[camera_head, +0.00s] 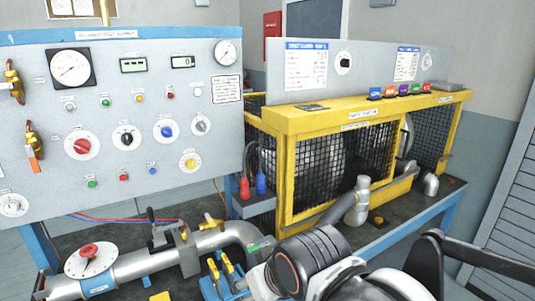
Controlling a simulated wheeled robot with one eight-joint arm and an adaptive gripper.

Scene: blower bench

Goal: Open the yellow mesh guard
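The yellow mesh guard (365,112) is a long box of yellow frame bars with black wire mesh, on the bench at the centre right. Its solid yellow top lies flat, and its front mesh panels stand upright. It looks closed, though I see no clear latch or handle. Pale round machine parts show dimly behind the mesh. Parts of my arm (310,262), black and white, fill the bottom centre and right, in front of the guard and apart from it. My gripper fingers are not visible.
A grey pipe fitting (356,200) rises close before the guard's front. Red and blue plugs (261,185) are at its left. A grey panel (110,130) with dials and knobs stands left.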

